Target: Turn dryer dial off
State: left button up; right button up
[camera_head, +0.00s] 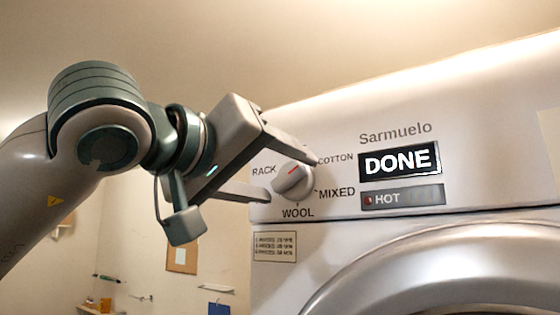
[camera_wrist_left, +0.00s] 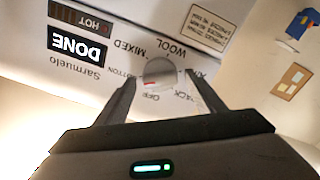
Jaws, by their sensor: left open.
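The dryer dial (camera_head: 292,178) is a round silver-grey knob with a red mark on the white front panel. In the head view the red mark points up and to the right, toward COTTON. The dial also shows in the left wrist view (camera_wrist_left: 160,72), where OFF is readable beside it. My left gripper (camera_head: 291,178) is open, with one finger on either side of the dial. In the left wrist view the fingers (camera_wrist_left: 160,78) have gaps to the dial. OFF is hidden behind the gripper in the head view. My right gripper is in neither view.
The dryer's display (camera_head: 400,162) reads DONE, above a HOT indicator (camera_head: 402,198). The round door (camera_head: 460,270) lies below the panel. A small label (camera_head: 274,246) sits under the dial. The wall at left has small shelves and a board (camera_head: 182,257), away from the gripper.

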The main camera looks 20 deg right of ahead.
pick_arm(q)
jog(key=shift+w+d, duration=0.25)
jog(key=shift+d, duration=0.05)
jog(key=c, duration=0.9)
jog(key=shift+f+n+b, duration=0.2)
jog(key=shift+n+b, duration=0.4)
jog(key=shift+b, duration=0.45)
jog(key=n+b, duration=0.6)
jog(key=b, duration=0.2)
jog(key=n+b, duration=0.3)
jog(key=n, duration=0.1)
jog(key=shift+r+n, duration=0.15)
jog(key=shift+n, duration=0.15)
